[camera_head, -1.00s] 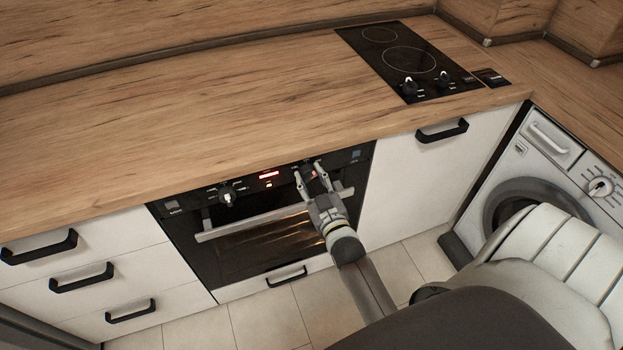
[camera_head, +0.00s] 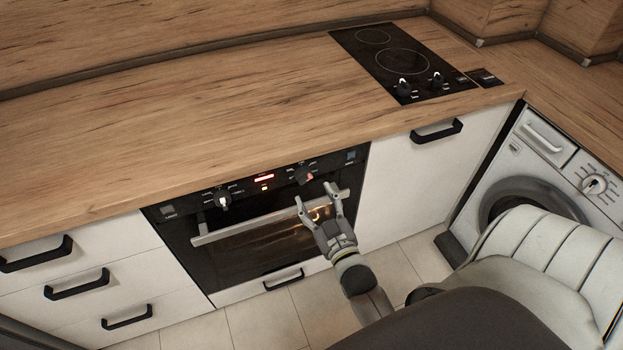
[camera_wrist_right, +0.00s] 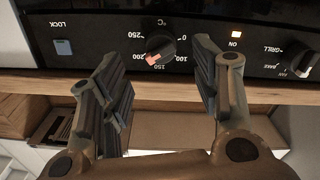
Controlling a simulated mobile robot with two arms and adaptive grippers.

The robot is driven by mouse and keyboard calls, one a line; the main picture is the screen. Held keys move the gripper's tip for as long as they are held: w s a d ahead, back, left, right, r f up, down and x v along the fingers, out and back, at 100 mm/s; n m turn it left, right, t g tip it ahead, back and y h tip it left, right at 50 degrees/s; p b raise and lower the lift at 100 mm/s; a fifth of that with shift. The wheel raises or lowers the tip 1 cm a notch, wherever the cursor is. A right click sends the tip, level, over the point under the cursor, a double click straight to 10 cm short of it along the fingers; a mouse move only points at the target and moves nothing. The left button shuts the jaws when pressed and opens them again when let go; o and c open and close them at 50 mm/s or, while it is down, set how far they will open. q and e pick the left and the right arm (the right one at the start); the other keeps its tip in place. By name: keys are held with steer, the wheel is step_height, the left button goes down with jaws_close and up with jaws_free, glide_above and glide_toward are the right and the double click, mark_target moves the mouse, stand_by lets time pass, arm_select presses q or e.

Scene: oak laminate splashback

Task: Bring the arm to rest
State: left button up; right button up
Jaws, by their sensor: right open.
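My right gripper (camera_head: 320,193) is open and empty in front of the oven (camera_head: 245,240), at the height of its handle bar (camera_head: 270,217). In the right wrist view its two fingers (camera_wrist_right: 160,95) stand wide apart with nothing between them. The oven's right knob (camera_head: 304,176) is clear of the fingers; in the wrist view this black knob (camera_wrist_right: 161,52) with a reddish pointer mark shows beyond them, pointing to the lower left. The oven's left knob (camera_head: 223,199) stands free. A red display and an orange light glow on the panel. My left gripper is not in view.
The wooden counter (camera_head: 200,125) runs above the oven, with a black hob (camera_head: 405,62) at the back right. White drawers (camera_head: 95,280) with black handles stand at left. A washing machine (camera_head: 545,175) stands at right. The counter is bare left of the hob.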

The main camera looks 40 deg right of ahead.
steer(key=shift+s+a, duration=0.1)
steer(key=shift+s, duration=0.3)
